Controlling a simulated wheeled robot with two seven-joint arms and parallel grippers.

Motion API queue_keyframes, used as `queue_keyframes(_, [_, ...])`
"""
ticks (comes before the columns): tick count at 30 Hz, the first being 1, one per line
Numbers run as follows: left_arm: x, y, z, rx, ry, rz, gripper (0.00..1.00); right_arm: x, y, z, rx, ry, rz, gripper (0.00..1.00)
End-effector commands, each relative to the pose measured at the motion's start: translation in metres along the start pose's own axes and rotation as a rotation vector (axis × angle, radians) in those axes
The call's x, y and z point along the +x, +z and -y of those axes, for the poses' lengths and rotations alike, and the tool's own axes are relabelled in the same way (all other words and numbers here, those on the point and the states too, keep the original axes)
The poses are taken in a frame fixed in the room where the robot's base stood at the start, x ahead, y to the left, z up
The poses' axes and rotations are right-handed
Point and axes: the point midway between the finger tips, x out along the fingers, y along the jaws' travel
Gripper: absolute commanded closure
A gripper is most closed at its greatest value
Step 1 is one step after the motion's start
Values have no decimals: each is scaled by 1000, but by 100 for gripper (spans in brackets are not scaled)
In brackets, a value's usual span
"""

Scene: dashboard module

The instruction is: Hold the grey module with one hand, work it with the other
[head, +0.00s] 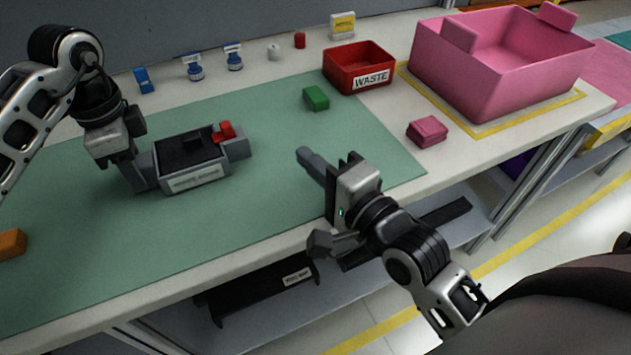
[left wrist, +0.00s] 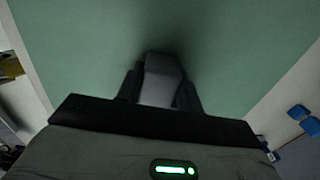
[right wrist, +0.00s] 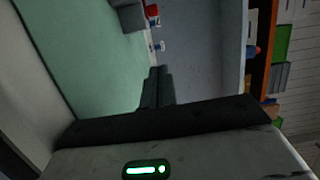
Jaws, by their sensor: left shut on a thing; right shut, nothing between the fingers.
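The grey module (head: 196,182) has a dark top, a pale front label and a red part (head: 223,131) at its right end. It sits on the green mat, seemingly level; whether it touches the mat is unclear. My left gripper (head: 142,172) is shut on the module's left end. In the left wrist view a grey block of the module (left wrist: 160,82) shows between the fingers. My right gripper (head: 308,158) is shut and empty, to the right of the module and apart from it. In the right wrist view its fingers (right wrist: 157,88) are together, with the module (right wrist: 127,14) at the top edge.
A green block (head: 316,98) lies beyond my right gripper. A red waste bin (head: 341,77), a pink block (head: 427,131) and a large pink bin (head: 480,85) stand right. Small bottles (head: 195,70) line the back. An orange block (head: 11,243) lies left. The mat's front is clear.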

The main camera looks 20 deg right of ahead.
Motion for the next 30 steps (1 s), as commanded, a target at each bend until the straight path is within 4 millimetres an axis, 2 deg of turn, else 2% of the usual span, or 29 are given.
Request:
queue_keyframes(1, [0,0,0,0,-1,0,100,-14,0,-1,-1,5,1,100])
queue_keyframes(6, [0,0,0,0,-1,0,100,-49,0,-1,-2,5,1,100])
queue_keyframes(12, [0,0,0,0,-1,0,100,-79,0,-1,-2,4,1,100])
queue_keyframes(18, [0,0,0,0,-1,0,100,-91,0,1,-2,-1,0,100])
queue_keyframes(30, [0,0,0,0,-1,0,100,-92,-1,1,-2,-2,0,100])
